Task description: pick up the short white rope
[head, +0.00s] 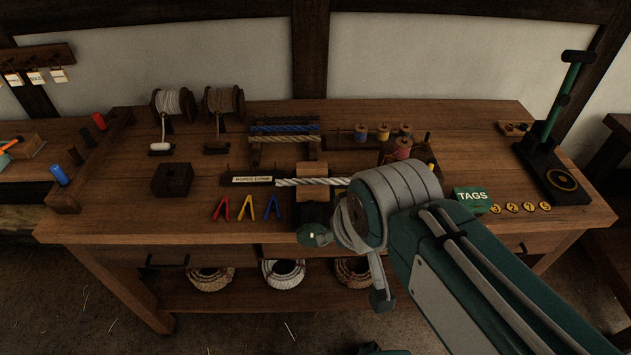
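A short white twisted rope (300,182) lies left to right across a wooden block (311,169) near the middle of the bench. My arm's wrist covers the area just right of it, so I cannot tell whether its right end is hidden. My gripper (347,267) is in front of and below the rope in the picture. Its two fingers are spread wide apart, with nothing between them. The gripper is apart from the rope in the picture; its exact height over the bench is hard to tell.
A sign reading "ROPES DONE" (253,180) stands left of the rope, with a rack of ropes (285,130) behind. Coloured clips (246,208) lie in front. Thread spools (383,132), a green TAGS box (471,200) and a lever press (562,150) stand right.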

